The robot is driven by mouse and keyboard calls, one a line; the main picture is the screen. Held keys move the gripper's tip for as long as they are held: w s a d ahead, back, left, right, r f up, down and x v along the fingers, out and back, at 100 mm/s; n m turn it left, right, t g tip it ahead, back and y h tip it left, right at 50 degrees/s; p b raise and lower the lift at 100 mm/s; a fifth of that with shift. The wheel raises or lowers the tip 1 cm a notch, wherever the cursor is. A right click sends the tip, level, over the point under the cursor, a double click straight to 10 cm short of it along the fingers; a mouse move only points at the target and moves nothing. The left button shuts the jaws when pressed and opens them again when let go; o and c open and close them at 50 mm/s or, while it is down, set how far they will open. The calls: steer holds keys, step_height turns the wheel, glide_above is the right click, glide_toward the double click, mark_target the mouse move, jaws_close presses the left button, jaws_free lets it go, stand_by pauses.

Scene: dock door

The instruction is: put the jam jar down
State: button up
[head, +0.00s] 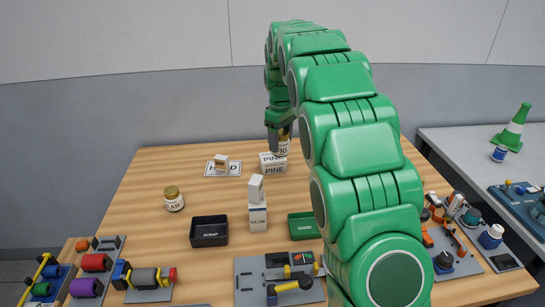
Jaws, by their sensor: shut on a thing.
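My gripper (280,127) is at the far side of the wooden table (140,200), pointing down. It is shut on a jam jar (284,147) with a white label that seems to read FIG; the fingers and arm hide part of it. The jar is directly behind or over a white box marked PINE (273,168). I cannot tell whether it touches the box or the table. A second jar (173,200) with a gold lid stands upright at the left of the table.
A mat marked HOLD (209,172) bears a small block (221,161). Nearer are a black SCRAP tray (209,233), a white CLUB box stack (257,215) and a green tray (302,226). Tools line the front. A side table (450,150) holds a cone (513,128).

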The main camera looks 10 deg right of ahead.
steer(key=shift+w+a+f, duration=0.1)
steer(key=shift+w+f, duration=1.4)
steer(key=shift+w, duration=0.7)
steer(key=shift+w+a+f, duration=0.1)
steer(key=shift+w+f, duration=1.4)
steer(key=shift+w, duration=0.75)
steer(key=shift+w+a+f, duration=0.1)
steer(key=shift+w+f, duration=1.4)
steer(key=shift+w, duration=0.7)
steer(key=shift+w+f, duration=0.1)
steer(key=shift+w+f, duration=0.15)
steer(key=shift+f, duration=1.6)
steer(key=shift+f, duration=0.15)
steer(key=o, duration=1.3)
